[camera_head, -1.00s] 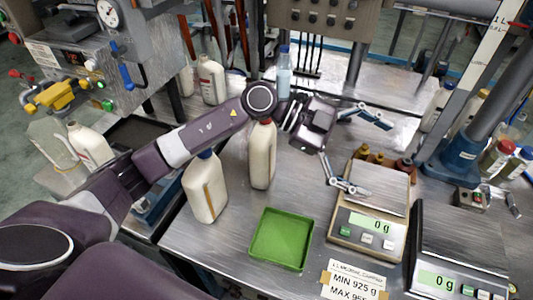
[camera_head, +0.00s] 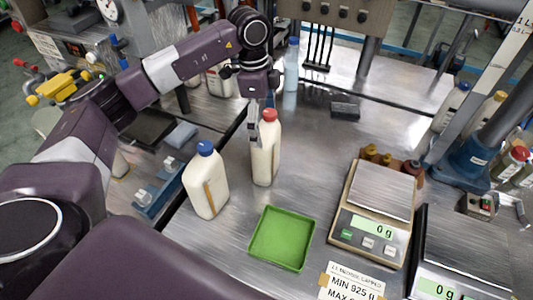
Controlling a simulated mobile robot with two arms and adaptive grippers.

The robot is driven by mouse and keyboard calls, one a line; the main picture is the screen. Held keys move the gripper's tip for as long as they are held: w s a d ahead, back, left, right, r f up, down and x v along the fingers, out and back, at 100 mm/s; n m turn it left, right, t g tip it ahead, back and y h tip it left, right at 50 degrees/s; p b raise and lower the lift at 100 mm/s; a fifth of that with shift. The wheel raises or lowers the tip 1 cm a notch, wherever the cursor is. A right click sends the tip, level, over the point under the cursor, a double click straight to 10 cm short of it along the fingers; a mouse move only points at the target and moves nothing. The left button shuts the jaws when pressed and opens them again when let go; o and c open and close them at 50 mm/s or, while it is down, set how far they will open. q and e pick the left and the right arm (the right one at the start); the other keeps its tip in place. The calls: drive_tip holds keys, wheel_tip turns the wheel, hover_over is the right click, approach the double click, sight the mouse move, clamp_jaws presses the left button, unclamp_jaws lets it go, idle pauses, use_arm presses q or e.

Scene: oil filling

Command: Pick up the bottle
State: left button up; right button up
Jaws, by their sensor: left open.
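A cream bottle with a red cap (camera_head: 266,160) stands upright on the metal table. A similar cream bottle with a blue cap (camera_head: 207,188) stands to its left and nearer. My left gripper (camera_head: 257,133) points down at the upper part of the red-capped bottle. It is open, and one finger shows at the left side of the bottle's neck. The other finger is hard to make out, and I cannot tell whether either touches the bottle. My right gripper is not in view.
A green tray (camera_head: 262,259) lies in front of the bottles. A scale (camera_head: 345,236) reading 0 g stands right of it, with a second scale (camera_head: 437,290) at the lower right. A clear blue-capped bottle (camera_head: 291,70) stands behind. The table middle is clear.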

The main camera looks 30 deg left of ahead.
sight(266, 130)
use_arm(q)
drive_tip(key=shift+d+f+p, duration=0.15)
drive_tip(key=shift+f+p, duration=0.15)
drive_tip(key=shift+f, duration=0.75)
drive_tip(key=shift+d+f+p, duration=0.1)
drive_tip(key=shift+f+p, duration=0.2)
drive_tip(key=shift+f, duration=0.7)
drive_tip(key=shift+c, duration=0.6)
drive_tip(key=c, duration=2)
drive_tip(key=shift+w+r, duration=0.1)
drive_tip(key=shift+w, duration=0.05)
drive_tip(key=shift+c, duration=0.2)
